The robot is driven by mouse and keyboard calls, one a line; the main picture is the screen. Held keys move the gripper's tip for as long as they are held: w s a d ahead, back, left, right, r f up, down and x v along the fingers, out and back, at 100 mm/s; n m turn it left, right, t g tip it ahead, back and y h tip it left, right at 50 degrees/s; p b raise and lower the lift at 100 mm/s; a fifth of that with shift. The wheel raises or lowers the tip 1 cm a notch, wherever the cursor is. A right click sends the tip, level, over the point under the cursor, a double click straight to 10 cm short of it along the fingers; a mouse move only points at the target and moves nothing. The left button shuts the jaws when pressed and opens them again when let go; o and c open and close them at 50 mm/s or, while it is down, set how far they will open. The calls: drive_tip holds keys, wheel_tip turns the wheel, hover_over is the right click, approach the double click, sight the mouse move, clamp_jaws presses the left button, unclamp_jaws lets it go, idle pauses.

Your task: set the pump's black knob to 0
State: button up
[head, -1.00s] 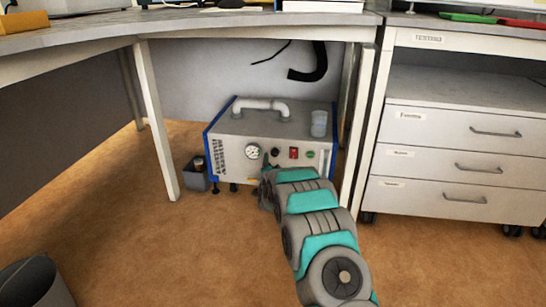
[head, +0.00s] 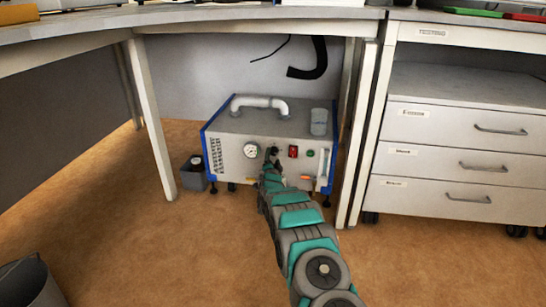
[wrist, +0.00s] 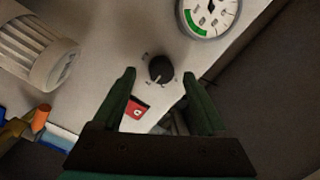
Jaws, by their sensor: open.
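The pump (head: 262,125) is a grey box with blue edges, standing under the desk. Its black knob (wrist: 160,69) shows in the wrist view, with small marks around it and a pale pointer line toward the lower part of the picture. The marks are too small to read. In the head view the knob (head: 274,150) is partly hidden by my arm's end. My gripper (wrist: 160,78) is open, its two dark green fingers on either side of the knob in the picture. I cannot tell how far the fingertips are from the panel.
A round gauge (wrist: 209,14) and a red switch (wrist: 135,109) sit beside the knob. A white handle (head: 260,104) tops the pump. Desk legs (head: 153,120) stand on both sides, and a drawer cabinet (head: 455,150) is at the right. Open brown floor lies in front.

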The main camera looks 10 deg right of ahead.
sight(274, 151)
drive_tip(key=shift+w+d, duration=0.2)
drive_tip(key=shift+w, duration=0.95)
clamp_jaws()
